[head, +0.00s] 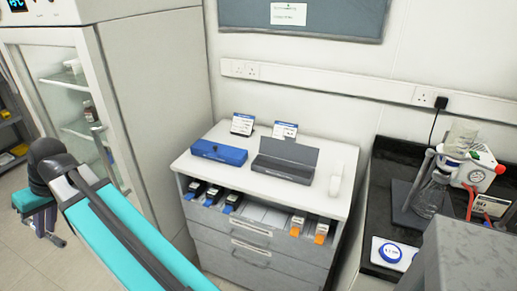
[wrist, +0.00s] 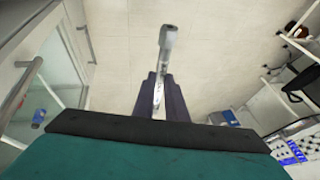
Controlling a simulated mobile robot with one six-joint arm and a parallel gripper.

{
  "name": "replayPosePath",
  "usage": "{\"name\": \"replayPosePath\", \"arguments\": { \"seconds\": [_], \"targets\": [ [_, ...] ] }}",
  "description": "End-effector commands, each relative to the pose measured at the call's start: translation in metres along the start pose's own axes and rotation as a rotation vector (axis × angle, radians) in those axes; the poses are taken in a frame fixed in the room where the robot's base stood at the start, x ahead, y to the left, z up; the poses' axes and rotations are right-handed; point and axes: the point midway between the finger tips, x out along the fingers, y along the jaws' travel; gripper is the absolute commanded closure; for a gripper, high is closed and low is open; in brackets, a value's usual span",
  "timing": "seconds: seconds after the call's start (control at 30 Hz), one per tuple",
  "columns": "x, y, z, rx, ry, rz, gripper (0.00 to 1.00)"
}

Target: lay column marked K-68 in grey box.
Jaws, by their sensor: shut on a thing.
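My gripper (wrist: 158,92) is shut on a slim silver metal column (wrist: 167,45), whose fitted end sticks out beyond the fingers over bare floor. No marking on it can be read, so I cannot tell if it is K-68. In the head view my gripper (head: 49,228) is small at the far left, low beside the glass-fronted cabinet. The grey box (head: 282,170) lies on the white drawer unit's top with its lid raised.
Printed cards (head: 243,124) stand behind the boxes. A white item (head: 335,185) stands right of the grey box. The drawer unit's open top bay (head: 260,214) has several blue- and orange-tagged items. A glass-fronted cabinet (head: 95,110) stands left; a dark bench (head: 378,225) with equipment is right.

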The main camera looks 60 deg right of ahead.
Motion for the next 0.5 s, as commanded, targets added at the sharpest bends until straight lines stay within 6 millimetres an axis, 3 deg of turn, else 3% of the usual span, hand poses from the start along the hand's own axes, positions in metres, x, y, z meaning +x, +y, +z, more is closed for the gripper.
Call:
{"name": "replayPosePath", "arguments": {
  "seconds": [0.17, 0.5],
  "targets": [
    [-0.009, 0.038, -0.002, 0.135, 0.040, 0.056, 1.00],
    [-0.035, 0.161, 0.004, 0.585, 0.170, 0.243, 1.00]
  ]
}}
